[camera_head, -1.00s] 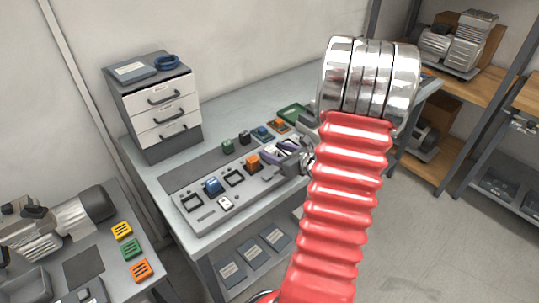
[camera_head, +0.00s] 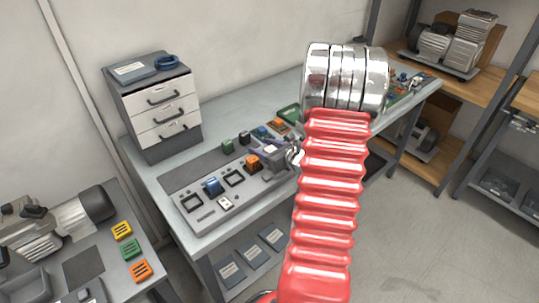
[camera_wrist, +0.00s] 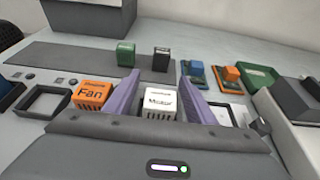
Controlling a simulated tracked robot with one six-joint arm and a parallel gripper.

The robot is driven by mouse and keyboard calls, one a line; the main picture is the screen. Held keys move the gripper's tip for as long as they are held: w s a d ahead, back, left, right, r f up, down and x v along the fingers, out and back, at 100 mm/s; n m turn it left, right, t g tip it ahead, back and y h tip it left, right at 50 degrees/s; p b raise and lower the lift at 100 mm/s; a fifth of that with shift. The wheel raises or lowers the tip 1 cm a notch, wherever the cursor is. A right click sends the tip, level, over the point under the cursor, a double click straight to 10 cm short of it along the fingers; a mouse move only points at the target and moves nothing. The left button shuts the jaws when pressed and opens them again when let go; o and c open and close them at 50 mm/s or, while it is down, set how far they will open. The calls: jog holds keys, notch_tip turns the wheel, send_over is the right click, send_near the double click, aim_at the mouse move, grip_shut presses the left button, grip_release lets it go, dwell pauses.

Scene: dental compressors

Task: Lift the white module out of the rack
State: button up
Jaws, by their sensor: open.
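The white module (camera_wrist: 160,103), with a dark label on top that seems to read "Motor", sits upright in the rack between my two purple fingers in the wrist view. My gripper (camera_wrist: 160,98) is open, with one finger on each side of the module; small gaps show, and I cannot tell whether either finger touches it. The rack (camera_head: 205,217) is a long grey panel on the bench with several square sockets. My gripper's body covers the module's lower front in the wrist view.
An orange "Fan" module (camera_wrist: 92,95) stands just left of my left finger. An empty socket (camera_wrist: 45,102) is further left. Green (camera_wrist: 126,53) and black (camera_wrist: 160,59) modules stand behind on a dark strip. A green tray (camera_wrist: 258,77) is at right. A drawer cabinet (camera_head: 160,115) stands behind.

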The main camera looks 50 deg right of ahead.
dwell(0.5)
jog(key=c, duration=1.2)
jog(key=shift+o, duration=0.2)
jog(key=shift+r, duration=0.1)
notch_tip(320, 180, up, 10)
dwell(0.5)
